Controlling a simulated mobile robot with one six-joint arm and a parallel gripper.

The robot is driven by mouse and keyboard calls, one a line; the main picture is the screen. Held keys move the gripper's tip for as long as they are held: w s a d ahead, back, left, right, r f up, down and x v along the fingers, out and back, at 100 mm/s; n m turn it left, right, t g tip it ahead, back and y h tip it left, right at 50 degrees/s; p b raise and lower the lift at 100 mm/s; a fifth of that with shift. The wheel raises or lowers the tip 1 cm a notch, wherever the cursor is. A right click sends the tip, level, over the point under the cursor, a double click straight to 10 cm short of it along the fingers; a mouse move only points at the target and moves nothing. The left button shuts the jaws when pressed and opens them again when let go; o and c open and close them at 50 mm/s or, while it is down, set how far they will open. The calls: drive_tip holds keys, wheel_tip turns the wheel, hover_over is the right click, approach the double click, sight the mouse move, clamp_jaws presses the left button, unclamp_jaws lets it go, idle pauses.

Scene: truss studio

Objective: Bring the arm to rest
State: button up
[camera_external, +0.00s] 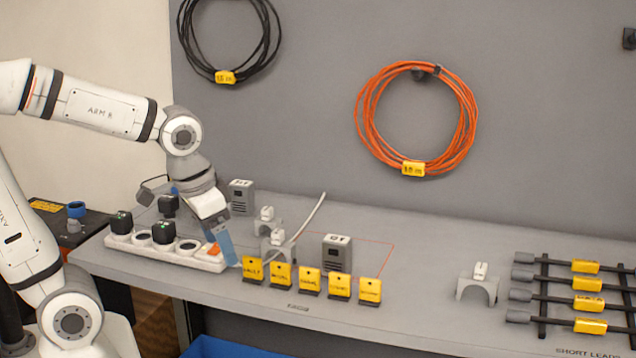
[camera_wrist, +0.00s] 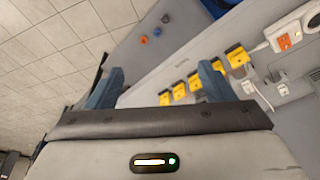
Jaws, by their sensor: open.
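My arm is white and grey and reaches in from the left in the external view. My gripper (camera_external: 229,258) points down beside the right end of the power strip, close to the row of yellow tags. In the wrist view my gripper (camera_wrist: 160,85) shows two blue fingers set wide apart, with nothing between them. It is open and empty. In the external view one finger mostly hides the other, and I cannot tell whether a fingertip touches the bench.
A white power strip (camera_external: 215,259) with black plugs (camera_external: 163,232) lies beside my gripper. Yellow tags (camera_external: 309,280) stand along the bench (camera_external: 420,315) front. Grey adapters (camera_external: 337,255) stand behind. Orange cable (camera_external: 362,120) hangs on the wall. Short leads (camera_external: 585,283) sit at right.

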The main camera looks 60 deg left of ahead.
drive_tip(key=shift+m, duration=0.4)
drive_tip(key=s, duration=0.1)
drive_tip(key=s+d, duration=0.1)
drive_tip(key=s+d+f, duration=0.1)
drive_tip(key=shift+s, duration=0.2)
drive_tip(key=shift+a, duration=0.1)
drive_tip(key=shift+c, duration=0.5)
idle(0.3)
drive_tip(key=c, duration=0.3)
drive_tip(key=shift+c, duration=0.2)
